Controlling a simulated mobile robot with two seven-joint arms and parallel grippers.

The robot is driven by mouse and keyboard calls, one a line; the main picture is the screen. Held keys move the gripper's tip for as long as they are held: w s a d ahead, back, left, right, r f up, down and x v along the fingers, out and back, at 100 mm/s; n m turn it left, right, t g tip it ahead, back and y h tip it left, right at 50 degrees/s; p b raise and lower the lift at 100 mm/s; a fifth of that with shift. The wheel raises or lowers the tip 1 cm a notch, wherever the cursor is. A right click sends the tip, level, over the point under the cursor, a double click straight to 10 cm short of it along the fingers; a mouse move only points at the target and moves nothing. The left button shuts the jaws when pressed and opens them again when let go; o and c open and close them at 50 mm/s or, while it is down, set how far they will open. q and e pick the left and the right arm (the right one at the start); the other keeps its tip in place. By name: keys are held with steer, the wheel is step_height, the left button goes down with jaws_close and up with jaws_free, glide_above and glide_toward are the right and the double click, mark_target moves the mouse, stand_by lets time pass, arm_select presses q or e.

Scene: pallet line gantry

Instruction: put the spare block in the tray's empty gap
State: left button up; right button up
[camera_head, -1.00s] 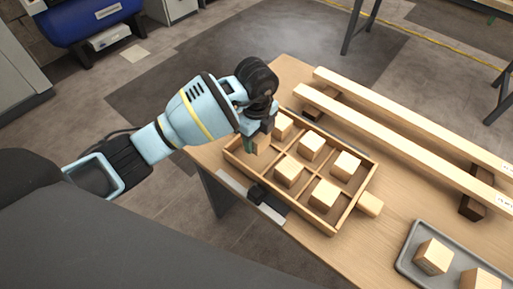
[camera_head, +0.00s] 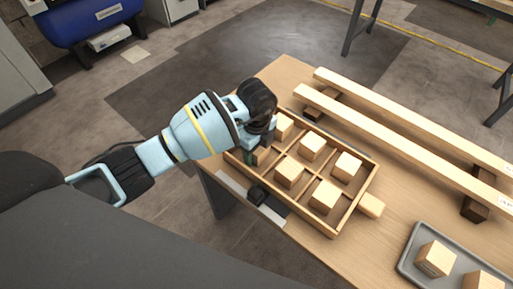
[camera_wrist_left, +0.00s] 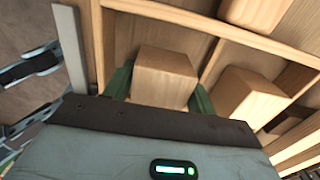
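The wooden tray (camera_head: 356,201) lies on the bench, split into compartments, with several pale cubes in it. The spare block (camera_head: 261,155) is at the near-left compartment, low between its walls; the arm partly hides it. My left gripper (camera_head: 256,150) points down over that compartment. In the left wrist view the spare block (camera_wrist_left: 165,78) sits between the two green fingers (camera_wrist_left: 160,92), which appear to touch its sides. Whether its underside rests on the tray floor is hidden. My right gripper is in neither view.
Neighbouring cubes (camera_head: 289,173) stand close to the gripper. Two long wooden rails (camera_head: 400,128) run along the back of the bench. A grey tray (camera_head: 409,262) with pale cubes lies at the lower right. A black fitting (camera_head: 258,194) sits at the bench's front edge.

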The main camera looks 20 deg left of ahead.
arm_select(q)
steer(key=shift+o, duration=1.4)
steer(key=shift+r, duration=0.1)
step_height(320, 180, up, 12)
steer(key=p, duration=0.1)
